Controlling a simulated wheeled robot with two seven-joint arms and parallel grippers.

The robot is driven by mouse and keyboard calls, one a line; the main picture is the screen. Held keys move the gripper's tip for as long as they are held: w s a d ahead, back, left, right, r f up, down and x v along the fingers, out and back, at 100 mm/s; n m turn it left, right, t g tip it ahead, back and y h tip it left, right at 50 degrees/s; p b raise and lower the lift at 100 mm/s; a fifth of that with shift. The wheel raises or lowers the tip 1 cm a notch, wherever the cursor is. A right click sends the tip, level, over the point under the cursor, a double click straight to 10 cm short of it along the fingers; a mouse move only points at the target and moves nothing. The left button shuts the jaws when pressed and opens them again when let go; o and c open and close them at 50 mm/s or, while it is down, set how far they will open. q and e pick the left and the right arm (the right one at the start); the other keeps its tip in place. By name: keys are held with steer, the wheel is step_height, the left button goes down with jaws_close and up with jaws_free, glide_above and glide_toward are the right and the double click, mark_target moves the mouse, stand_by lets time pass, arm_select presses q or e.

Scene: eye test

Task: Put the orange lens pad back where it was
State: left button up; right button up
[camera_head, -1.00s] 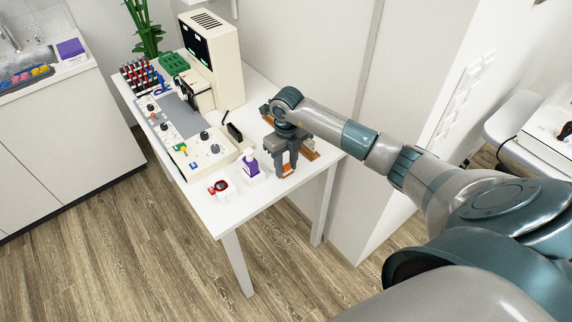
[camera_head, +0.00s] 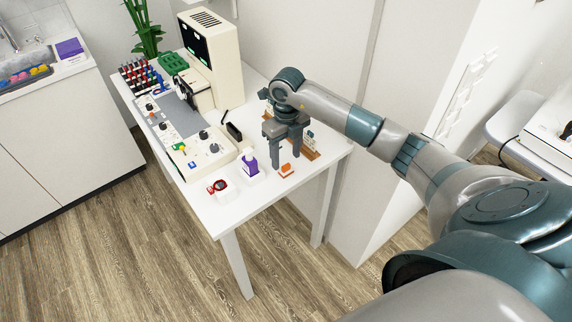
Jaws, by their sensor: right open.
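The orange lens pad (camera_head: 287,168) is a small orange block near the front right end of the white table (camera_head: 222,219). It appears to rest on a small white base. My right gripper (camera_head: 286,161) points down just above and behind the pad, with its two grey fingers apart and nothing between them. I cannot tell the exact gap between fingertips and pad. My left gripper is not in view.
A wooden rack (camera_head: 309,154) is behind the gripper. A cream control panel (camera_head: 208,150) and a tall cream machine (camera_head: 219,62) fill the table's left and back.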

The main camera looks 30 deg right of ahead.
mark_target(286, 165)
step_height(286, 165, up, 8)
steer(key=b, duration=0.2)
steer(key=shift+f, duration=0.25)
stand_by(0.6)
